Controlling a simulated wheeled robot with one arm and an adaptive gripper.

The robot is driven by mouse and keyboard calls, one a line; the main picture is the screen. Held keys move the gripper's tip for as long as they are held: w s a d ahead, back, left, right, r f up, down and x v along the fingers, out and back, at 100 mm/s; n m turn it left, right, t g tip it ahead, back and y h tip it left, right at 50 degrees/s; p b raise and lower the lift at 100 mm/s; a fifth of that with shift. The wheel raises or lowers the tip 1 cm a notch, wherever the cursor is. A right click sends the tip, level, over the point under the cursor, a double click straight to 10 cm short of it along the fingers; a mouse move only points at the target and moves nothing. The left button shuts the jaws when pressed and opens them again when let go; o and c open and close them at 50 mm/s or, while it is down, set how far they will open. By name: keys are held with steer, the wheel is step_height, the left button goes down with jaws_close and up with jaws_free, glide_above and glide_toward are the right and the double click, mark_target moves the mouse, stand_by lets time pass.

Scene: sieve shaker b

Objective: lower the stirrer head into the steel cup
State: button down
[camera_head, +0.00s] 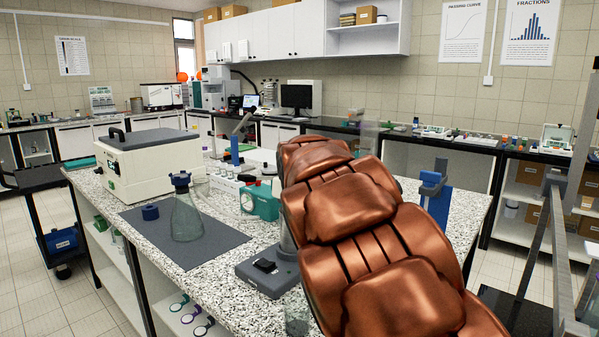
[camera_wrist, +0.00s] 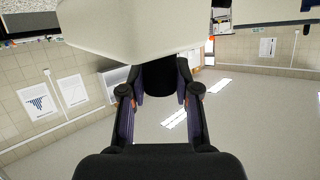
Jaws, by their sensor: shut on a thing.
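In the wrist view my gripper (camera_wrist: 159,90) has its two fingers on either side of a dark rounded part (camera_wrist: 160,80) and is shut on it. A large pale housing (camera_wrist: 145,28) adjoins that part and fills the top of the view; it appears to be the stirrer head. In the head view my copper-coloured arm hides my gripper and the stirrer head. A grey stand base (camera_head: 262,276) shows left of my arm, with a metallic piece (camera_head: 287,238) beside it that I cannot identify. I cannot make out the steel cup.
A conical flask (camera_head: 187,218) and a blue cap (camera_head: 150,212) stand on a dark mat (camera_head: 150,236). A beige machine (camera_head: 148,163) stands behind them. A teal device (camera_head: 262,200) and a blue stand (camera_head: 434,197) flank my arm. A clear glass (camera_head: 297,316) is near the front edge.

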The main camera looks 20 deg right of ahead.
steer(key=shift+s+a+f+n+t+h+b, duration=0.25)
steer(key=shift+a+f+b, duration=0.15)
steer(key=shift+f+b, duration=0.15)
steer(key=shift+s+a+f+n+t+h+b, duration=0.15)
steer(key=shift+s+a+f+t+b, duration=0.1)
steer(key=shift+a+f+b, duration=0.3)
steer(key=shift+d+f, duration=0.1)
steer(key=shift+d, duration=0.05)
steer(key=c, duration=0.8)
jaws_free()
steer(key=shift+s, duration=0.15)
steer(key=shift+v, duration=5.9)
